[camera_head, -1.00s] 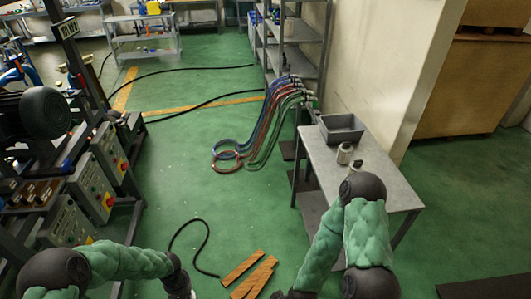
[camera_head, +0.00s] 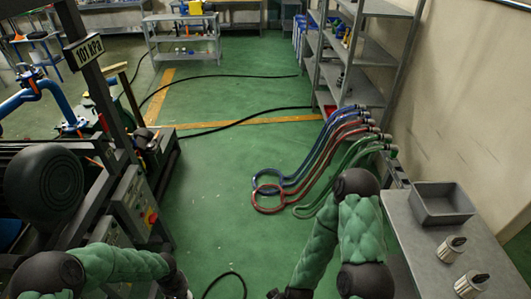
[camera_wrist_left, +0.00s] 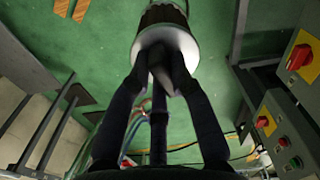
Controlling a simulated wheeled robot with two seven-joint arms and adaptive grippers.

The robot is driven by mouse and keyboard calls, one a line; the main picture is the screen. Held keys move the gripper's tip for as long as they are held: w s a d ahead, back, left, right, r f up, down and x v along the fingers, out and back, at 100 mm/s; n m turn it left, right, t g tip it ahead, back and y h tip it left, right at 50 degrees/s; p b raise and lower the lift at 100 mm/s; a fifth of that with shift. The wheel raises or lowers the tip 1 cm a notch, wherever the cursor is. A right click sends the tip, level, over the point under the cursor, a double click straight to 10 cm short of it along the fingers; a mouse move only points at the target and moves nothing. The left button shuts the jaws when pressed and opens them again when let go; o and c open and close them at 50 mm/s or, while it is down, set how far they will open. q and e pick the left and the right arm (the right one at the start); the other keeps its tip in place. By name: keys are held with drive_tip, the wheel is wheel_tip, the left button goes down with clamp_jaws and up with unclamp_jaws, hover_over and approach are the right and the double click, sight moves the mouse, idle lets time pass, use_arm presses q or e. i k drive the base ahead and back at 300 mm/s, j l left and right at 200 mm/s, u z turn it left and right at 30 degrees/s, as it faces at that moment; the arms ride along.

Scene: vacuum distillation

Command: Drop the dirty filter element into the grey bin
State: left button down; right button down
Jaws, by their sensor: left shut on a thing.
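In the left wrist view my left gripper (camera_wrist_left: 160,75) is shut on the dirty filter element (camera_wrist_left: 165,14), a dark cylinder with a pale round end cap. The element hangs over green floor, away from the bench. In the head view the left arm ends at the bottom edge and its gripper is not visible. The grey bin (camera_head: 446,213), an open rectangular box, stands on the bench at the right.
A pump rig (camera_head: 45,185) stands at the left.

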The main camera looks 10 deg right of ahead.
sight(430, 209)
drive_tip(key=i+z, duration=0.2)
drive_tip(key=i, duration=0.2)
drive_tip(key=i+j+z, duration=0.2)
drive_tip(key=i, duration=0.25)
drive_tip(key=i+j+z, duration=0.2)
drive_tip(key=i, duration=0.2)
drive_tip(key=l+z, duration=0.1)
drive_tip(key=z, duration=1.8)
